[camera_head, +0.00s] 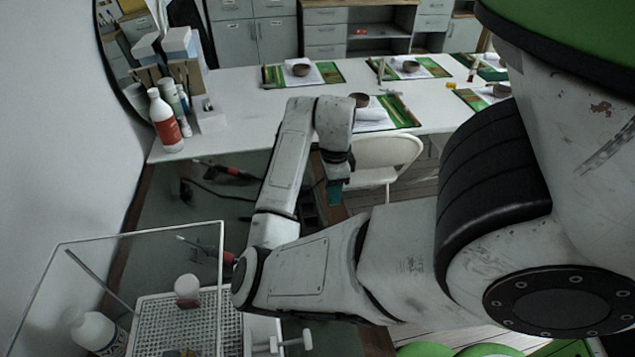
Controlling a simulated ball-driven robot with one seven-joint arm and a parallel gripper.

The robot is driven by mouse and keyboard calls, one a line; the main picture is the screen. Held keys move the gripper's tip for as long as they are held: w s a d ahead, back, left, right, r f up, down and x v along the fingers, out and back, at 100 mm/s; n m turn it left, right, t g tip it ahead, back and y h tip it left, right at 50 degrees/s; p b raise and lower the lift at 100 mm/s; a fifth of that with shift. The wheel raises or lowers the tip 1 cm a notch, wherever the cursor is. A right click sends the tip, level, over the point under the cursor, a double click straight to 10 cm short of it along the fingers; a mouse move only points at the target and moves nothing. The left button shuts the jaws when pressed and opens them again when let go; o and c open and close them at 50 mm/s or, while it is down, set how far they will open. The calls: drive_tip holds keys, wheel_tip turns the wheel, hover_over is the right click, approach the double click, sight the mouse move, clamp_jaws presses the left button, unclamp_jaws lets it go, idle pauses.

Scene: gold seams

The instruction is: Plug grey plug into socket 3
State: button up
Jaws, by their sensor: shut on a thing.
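My gripper (335,192) hangs at the end of my arm, pointing down over the right part of the grey-green bench surface, near its brown edge. It is small and dark in this view. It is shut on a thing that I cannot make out. I cannot pick out the grey plug or socket 3. A dark block-like shape (306,212) lies just left of and below the gripper, partly behind my arm. A red-and-black tool (236,172) with a dark cable lies on the bench to the left.
A clear-walled box with a white frame (222,265) stands at the lower left, holding a perforated tray (160,325) and white jars. A white table (240,95) with bottles and mats is behind. A white chair (380,160) stands right of the gripper.

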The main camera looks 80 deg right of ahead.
drive_tip(key=shift+s+a+r+p, duration=0.1)
drive_tip(key=shift+s+a+r, duration=0.25)
drive_tip(key=shift+s+a, duration=0.25)
drive_tip(key=shift+s+a+r+p, duration=0.1)
drive_tip(key=shift+s+a+r, duration=0.3)
drive_tip(key=shift+s, duration=0.25)
drive_tip(key=shift+s+a+r+p, duration=0.1)
drive_tip(key=shift+s+a+r, duration=0.2)
drive_tip(key=shift+s+a, duration=0.3)
drive_tip(key=shift+w+d, duration=0.1)
